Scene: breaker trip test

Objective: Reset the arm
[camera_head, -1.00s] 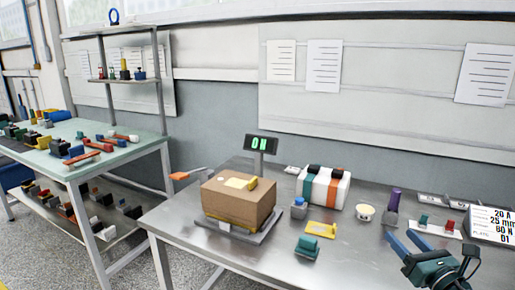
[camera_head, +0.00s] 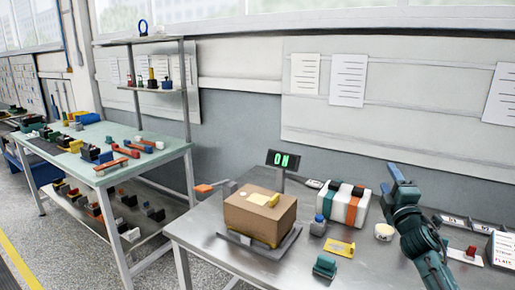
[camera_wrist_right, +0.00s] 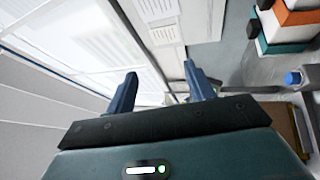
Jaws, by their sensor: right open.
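My right gripper (camera_head: 391,178) is raised above the right part of the metal bench (camera_head: 200,226), with its blue fingers pointing up toward the wall. It is open, and nothing shows between its fingers. In the right wrist view the two fingers (camera_wrist_right: 160,88) stand apart, with the window and wall beyond. The brown box-shaped unit (camera_head: 260,213) sits on a grey base on the bench, left of the gripper and apart from it. A display (camera_head: 284,159) behind the unit reads ON in green. My left gripper is not in view.
A striped white, orange and green block (camera_head: 351,206), a blue-topped item (camera_head: 318,227), a yellow plate (camera_head: 339,247), a green piece (camera_head: 325,267) and a round white pot (camera_head: 384,231) stand on the bench. A second table (camera_head: 110,172) with many parts is at left.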

